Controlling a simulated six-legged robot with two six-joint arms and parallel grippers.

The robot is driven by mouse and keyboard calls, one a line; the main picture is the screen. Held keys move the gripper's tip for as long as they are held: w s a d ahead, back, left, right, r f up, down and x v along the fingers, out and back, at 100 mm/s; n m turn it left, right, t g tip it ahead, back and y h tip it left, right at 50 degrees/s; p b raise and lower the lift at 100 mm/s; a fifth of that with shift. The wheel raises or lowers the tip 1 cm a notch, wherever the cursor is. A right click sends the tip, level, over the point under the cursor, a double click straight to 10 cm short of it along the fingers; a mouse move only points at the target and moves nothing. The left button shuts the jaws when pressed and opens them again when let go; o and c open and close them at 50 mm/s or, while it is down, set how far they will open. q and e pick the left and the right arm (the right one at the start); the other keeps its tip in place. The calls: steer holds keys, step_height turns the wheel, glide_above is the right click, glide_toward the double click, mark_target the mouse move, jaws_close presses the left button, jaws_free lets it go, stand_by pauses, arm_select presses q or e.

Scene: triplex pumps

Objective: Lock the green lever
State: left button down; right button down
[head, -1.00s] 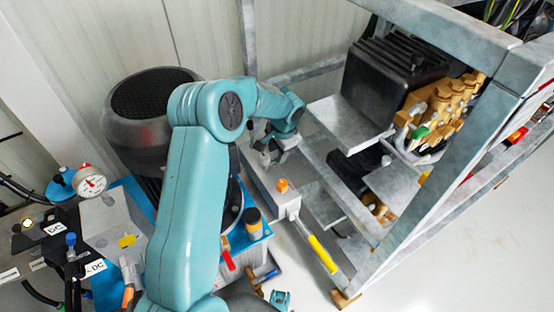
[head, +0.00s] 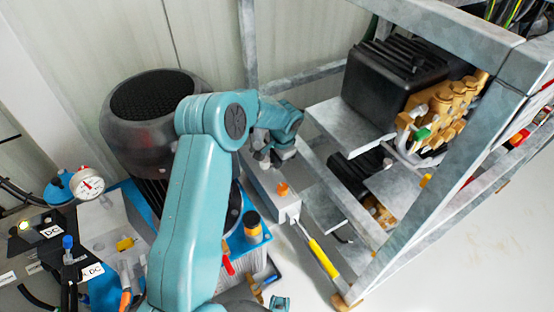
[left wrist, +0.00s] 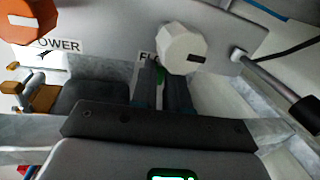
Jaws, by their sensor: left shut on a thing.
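My right gripper is not in view.
A white faceted knob (left wrist: 182,48) is close beside the fingers. An orange knob (left wrist: 28,20) is at upper left and a black-tipped rod (left wrist: 285,88) at right. A yellow-handled lever (head: 323,257) extends from the box. A metal frame (head: 430,175) with pumps stands at right.

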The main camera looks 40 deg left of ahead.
arm_select(q)
steer(key=shift+w+a+n, duration=0.1)
steer(key=shift+a+n, duration=0.3)
steer(key=shift+n, duration=0.7)
steer(key=shift+a+n+g, duration=0.3)
steer(key=shift+a+n, duration=0.05)
steer(key=shift+n, duration=0.6)
steer(key=shift+a+n+g, duration=0.3)
steer(key=shift+a+n, duration=0.05)
steer(key=shift+n, duration=0.6)
steer(key=c, duration=1.1)
jaws_free()
steer(key=p+v, duration=0.4)
steer(key=v, duration=1.2)
steer(key=shift+r+p, duration=0.2)
steer(key=shift+p, duration=0.15)
